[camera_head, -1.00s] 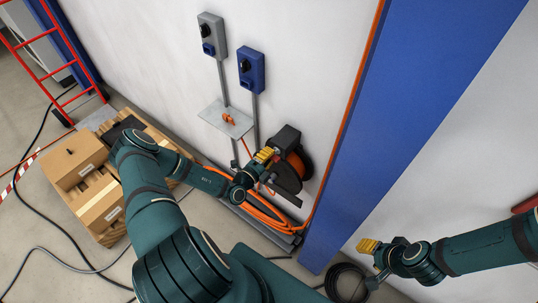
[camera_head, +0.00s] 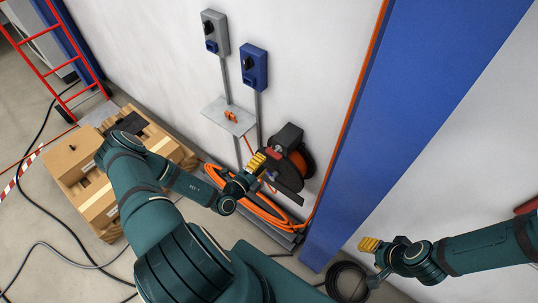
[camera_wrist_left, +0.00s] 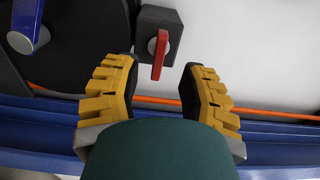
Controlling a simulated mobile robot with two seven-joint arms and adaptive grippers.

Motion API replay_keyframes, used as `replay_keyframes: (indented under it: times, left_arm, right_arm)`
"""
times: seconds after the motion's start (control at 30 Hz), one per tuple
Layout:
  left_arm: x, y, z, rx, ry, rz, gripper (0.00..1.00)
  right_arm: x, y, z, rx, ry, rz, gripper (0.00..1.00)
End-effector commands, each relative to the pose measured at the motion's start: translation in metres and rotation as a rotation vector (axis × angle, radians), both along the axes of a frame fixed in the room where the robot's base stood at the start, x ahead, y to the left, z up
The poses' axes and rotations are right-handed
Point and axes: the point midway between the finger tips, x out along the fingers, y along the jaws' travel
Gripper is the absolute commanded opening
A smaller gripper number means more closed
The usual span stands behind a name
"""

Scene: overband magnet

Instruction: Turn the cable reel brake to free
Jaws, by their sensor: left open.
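The cable reel (camera_head: 301,165), dark with orange cable, is mounted low on the wall. A red lever (camera_wrist_left: 159,55), which looks like the brake, hangs roughly downward from a grey pivot on a dark block in the left wrist view. It shows small and red in the head view (camera_head: 273,153). My left gripper (camera_wrist_left: 160,85) has yellow fingers spread apart; the lever is ahead of the gap between them, seemingly untouched. In the head view my left gripper (camera_head: 258,161) is just left of the reel. My right gripper (camera_head: 367,244) is far from the reel, its jaw gap unclear.
A blue handle (camera_wrist_left: 30,28) is left of the lever. A grey switch box (camera_head: 215,33) and a blue one (camera_head: 254,68) stand above a small shelf (camera_head: 229,117) with an orange item. Orange cable (camera_head: 255,212) lies coiled below. A blue column (camera_head: 400,110) stands right.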

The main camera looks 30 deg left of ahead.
Motion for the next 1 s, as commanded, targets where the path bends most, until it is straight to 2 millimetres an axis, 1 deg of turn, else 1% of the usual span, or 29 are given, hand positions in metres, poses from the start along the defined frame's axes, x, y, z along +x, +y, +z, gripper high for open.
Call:
replay_keyframes:
  times: [0.03,0.2,0.37,0.5,1.0]
  left_arm:
    - [-0.011,0.002,0.0,0.0,0.002,0.001,0.41]
    - [-0.04,0.003,0.0,0.0,0.001,0.0,0.41]
    - [-0.056,0.004,0.0,0.001,-0.001,-0.001,0.41]
    - [-0.06,0.004,0.001,0.0,-0.002,-0.002,0.41]
    - [-0.06,0.004,0.001,0.0,-0.002,-0.002,0.41]
  right_arm:
    - [0.0,0.0,0.0,0.0,0.0,0.0,0.47]
    - [0.0,0.0,0.0,0.0,0.0,0.0,0.47]
    - [0.0,0.0,0.0,0.0,0.0,0.0,0.47]
    - [0.0,0.0,0.0,0.0,0.0,0.0,0.47]
    - [0.0,0.0,0.0,0.0,0.0,0.0,0.47]
